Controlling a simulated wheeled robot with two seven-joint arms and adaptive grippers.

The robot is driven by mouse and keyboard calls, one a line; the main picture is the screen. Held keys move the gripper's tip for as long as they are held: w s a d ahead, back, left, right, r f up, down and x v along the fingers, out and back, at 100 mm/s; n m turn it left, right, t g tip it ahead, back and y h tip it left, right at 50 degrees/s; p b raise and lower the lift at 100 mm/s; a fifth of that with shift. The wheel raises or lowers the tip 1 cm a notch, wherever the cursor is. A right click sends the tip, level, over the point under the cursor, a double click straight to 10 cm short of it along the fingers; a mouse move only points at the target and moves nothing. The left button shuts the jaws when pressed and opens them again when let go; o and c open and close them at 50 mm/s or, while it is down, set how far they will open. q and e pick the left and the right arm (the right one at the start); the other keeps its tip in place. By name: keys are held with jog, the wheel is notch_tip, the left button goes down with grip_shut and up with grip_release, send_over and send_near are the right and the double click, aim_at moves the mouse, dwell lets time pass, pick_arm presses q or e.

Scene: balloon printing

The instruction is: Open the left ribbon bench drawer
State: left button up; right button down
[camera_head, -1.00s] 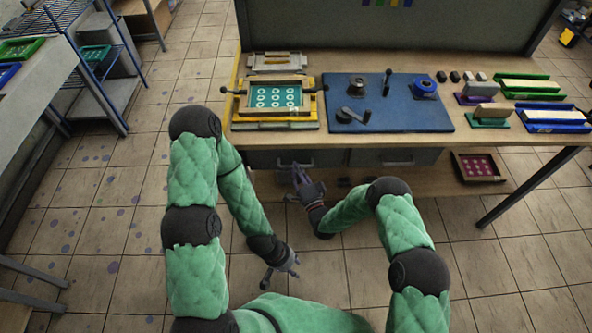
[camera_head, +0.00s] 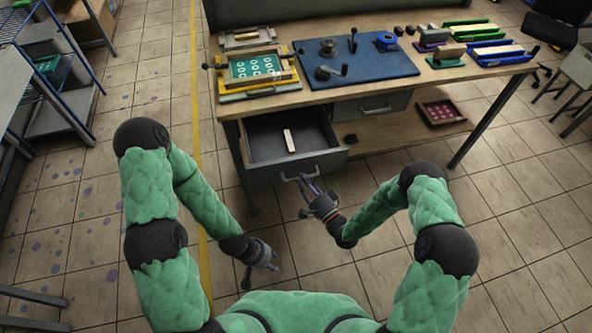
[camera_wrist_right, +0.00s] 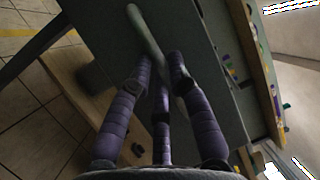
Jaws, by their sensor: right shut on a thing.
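The left drawer (camera_head: 262,138) under the bench is pulled well out in the head view. A pale bar-shaped object (camera_head: 289,141) lies inside it. My right gripper (camera_head: 309,187) is at the drawer's front, shut on its handle (camera_head: 298,176). In the right wrist view the fingers (camera_wrist_right: 160,75) are around the pale handle bar (camera_wrist_right: 145,32) against the dark drawer front. My left gripper (camera_head: 268,261) hangs low over the floor, away from the bench; its finger opening is too small to tell.
The right drawer (camera_head: 372,108) is shut. The bench top (camera_head: 285,92) carries a screen frame (camera_head: 252,68), a blue mat (camera_head: 385,67) and coloured trays. Floor in front is free.

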jog(key=shift+s+d, duration=0.2)
jog(key=shift+s, duration=0.55)
jog(key=shift+s+d, duration=0.25)
jog(key=shift+s, duration=0.55)
jog(key=shift+s+d, duration=0.2)
jog(key=shift+s, duration=0.55)
jog(key=c, duration=1.2)
grip_release()
jog(key=shift+o, duration=0.2)
jog(key=v, duration=1.2)
jog(key=shift+w+f, duration=0.1)
jog(key=shift+f, duration=0.05)
